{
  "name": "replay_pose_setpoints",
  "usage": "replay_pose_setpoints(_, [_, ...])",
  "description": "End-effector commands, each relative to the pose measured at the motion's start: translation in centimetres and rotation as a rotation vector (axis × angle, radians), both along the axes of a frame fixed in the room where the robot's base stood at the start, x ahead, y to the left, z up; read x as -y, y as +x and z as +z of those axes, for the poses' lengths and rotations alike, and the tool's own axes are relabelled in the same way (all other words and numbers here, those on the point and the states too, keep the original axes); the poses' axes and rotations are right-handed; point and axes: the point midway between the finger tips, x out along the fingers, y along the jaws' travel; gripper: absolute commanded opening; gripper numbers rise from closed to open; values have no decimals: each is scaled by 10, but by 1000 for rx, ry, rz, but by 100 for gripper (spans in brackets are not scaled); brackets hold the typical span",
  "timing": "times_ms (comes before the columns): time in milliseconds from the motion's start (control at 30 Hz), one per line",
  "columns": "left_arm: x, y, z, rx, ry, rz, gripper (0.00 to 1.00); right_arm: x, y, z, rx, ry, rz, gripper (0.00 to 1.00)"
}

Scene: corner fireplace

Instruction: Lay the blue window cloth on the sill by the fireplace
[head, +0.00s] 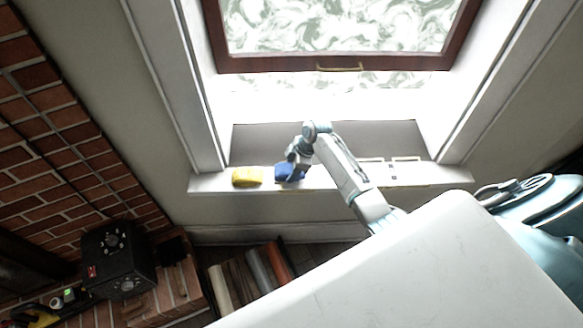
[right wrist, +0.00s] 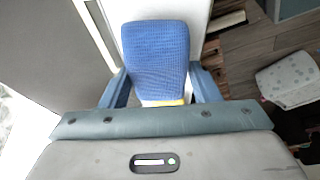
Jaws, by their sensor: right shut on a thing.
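The blue window cloth (head: 289,173) is at the white sill (head: 215,184) below the window, left of its middle. My right gripper (head: 297,157) is shut on it, with the arm reaching in from the lower right. In the right wrist view the cloth (right wrist: 156,50) is a blue woven block between the two fingers of my right gripper (right wrist: 158,78). I cannot tell whether the cloth rests on the sill or hangs just above it. The fireplace brickwork (head: 60,130) is at the left. My left gripper is out of view.
A yellow cloth or sponge (head: 246,177) lies on the sill just left of the blue cloth. Small white items (head: 402,162) are at the sill's right part. A black box (head: 117,259) and several upright books (head: 260,270) are below. The dark-red window frame (head: 340,64) is above.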

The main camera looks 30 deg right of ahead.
Motion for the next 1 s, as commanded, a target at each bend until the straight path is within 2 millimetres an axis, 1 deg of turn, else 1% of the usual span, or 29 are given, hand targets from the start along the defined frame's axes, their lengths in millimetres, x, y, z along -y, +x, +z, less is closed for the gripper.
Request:
replay_pose_setpoints(967, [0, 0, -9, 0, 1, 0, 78, 0, 0, -13, 0, 0, 0, 35])
replay_pose_setpoints(1000, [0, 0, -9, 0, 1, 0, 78, 0, 0, -13, 0, 0, 0, 58])
